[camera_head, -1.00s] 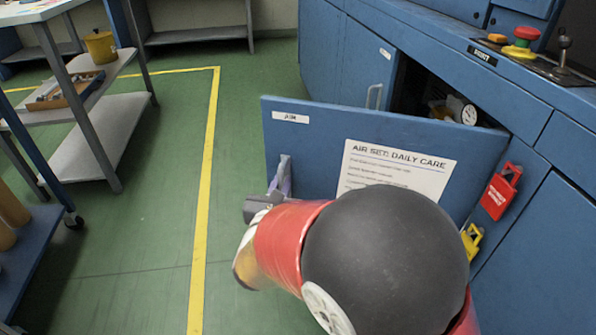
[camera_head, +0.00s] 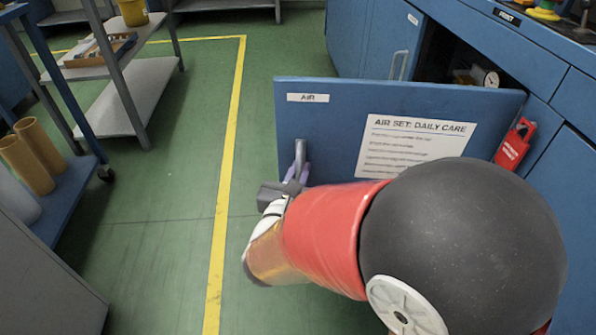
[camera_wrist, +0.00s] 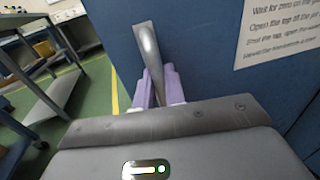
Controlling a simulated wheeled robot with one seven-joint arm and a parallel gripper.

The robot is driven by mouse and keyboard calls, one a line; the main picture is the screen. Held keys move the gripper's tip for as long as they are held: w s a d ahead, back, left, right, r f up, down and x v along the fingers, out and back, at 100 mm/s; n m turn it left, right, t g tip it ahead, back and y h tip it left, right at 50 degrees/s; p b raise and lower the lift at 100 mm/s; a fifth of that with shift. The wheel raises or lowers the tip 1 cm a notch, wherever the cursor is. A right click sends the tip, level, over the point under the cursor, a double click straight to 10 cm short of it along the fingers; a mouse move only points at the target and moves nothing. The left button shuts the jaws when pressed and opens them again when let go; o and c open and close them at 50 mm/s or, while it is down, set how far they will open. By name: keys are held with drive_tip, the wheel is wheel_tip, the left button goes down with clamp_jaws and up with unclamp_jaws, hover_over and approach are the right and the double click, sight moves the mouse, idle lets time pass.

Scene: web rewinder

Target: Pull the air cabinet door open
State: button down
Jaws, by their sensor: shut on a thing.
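The air cabinet door (camera_head: 335,128) is a blue panel with an "AIR" label and a white "AIR SET: DAILY CARE" sheet (camera_head: 415,146). It stands swung well out from the blue cabinet, with the dark opening (camera_head: 455,55) showing behind it. Its metal bar handle (camera_head: 300,150) is near the door's left edge and also shows in the wrist view (camera_wrist: 149,50). My gripper (camera_wrist: 160,87) has purple fingers on both sides of the handle and is shut on it. My gripper also shows in the head view (camera_head: 297,172); my arm hides the door's lower right part.
A gauge (camera_head: 490,79) shows inside the cabinet. A red lockout tag (camera_head: 515,145) hangs right of the door. A grey shelf table (camera_head: 125,95) and a blue cart with tan rolls (camera_head: 60,215) stand at left. Green floor with a yellow line (camera_head: 228,130) is clear between.

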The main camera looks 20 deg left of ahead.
drive_tip(key=c, duration=1.6)
unclamp_jaws()
drive_tip(key=shift+o, duration=0.2)
drive_tip(key=s+d, duration=0.1)
drive_tip(key=s, duration=0.6)
drive_tip(key=shift+s+d, duration=0.15)
drive_tip(key=shift+s, duration=0.2)
